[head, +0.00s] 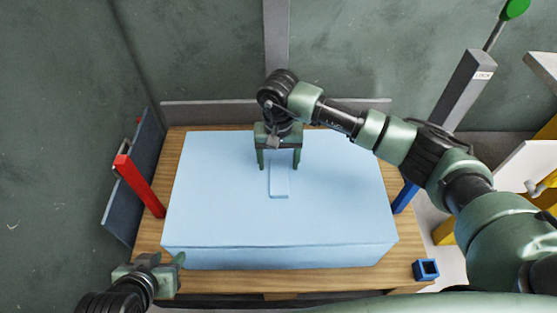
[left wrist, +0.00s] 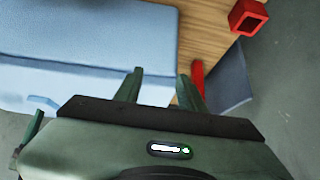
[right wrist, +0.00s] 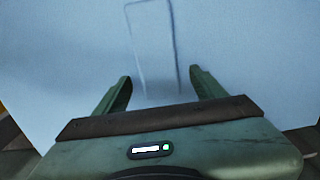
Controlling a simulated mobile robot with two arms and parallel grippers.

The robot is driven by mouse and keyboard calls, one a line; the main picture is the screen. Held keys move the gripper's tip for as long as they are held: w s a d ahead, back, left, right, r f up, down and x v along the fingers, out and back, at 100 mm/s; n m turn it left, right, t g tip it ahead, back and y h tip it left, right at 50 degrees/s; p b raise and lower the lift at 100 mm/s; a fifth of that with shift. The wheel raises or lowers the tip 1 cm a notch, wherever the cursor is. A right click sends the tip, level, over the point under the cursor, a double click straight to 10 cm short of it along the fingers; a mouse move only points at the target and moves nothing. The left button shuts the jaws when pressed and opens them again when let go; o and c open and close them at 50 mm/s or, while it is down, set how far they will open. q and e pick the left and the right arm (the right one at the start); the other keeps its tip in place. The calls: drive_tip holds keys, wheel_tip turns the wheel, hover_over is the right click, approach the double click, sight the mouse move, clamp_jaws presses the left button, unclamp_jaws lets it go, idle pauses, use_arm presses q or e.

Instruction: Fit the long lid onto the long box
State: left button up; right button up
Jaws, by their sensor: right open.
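A large light blue lid (head: 330,205) with a raised rectangular grip (head: 280,185) on its top lies over a light blue box (head: 290,257) on the wooden table. A seam between them shows along the front in the left wrist view (left wrist: 60,68); I cannot tell if the lid is fully seated. My right gripper (head: 280,165) is open, its fingers apart at the far end of the raised grip, which also shows in the right wrist view (right wrist: 152,45). My left gripper (head: 155,268) is open and empty by the table's front left corner.
A red post (head: 138,185) with a dark panel (head: 130,160) stands at the table's left, a blue post (head: 404,197) at its right. A small blue square block (head: 426,269) is at the front right corner. A grey rail (head: 220,112) runs behind the table.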

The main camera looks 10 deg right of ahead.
drive_tip(key=shift+r, duration=0.1)
drive_tip(key=shift+r, duration=0.35)
use_arm(q)
drive_tip(key=s+a+f+g+y+p, duration=0.1)
drive_tip(key=s+a+f+g, duration=0.1)
drive_tip(key=s+g, duration=0.2)
drive_tip(key=s, duration=0.3)
drive_tip(key=shift+f, duration=0.15)
use_arm(e)
wheel_tip(320, 180, up, 7)
drive_tip(key=shift+f, duration=0.1)
use_arm(q)
drive_tip(key=shift+a, duration=0.1)
drive_tip(key=shift+s, duration=0.15)
use_arm(e)
drive_tip(key=shift+s, duration=0.1)
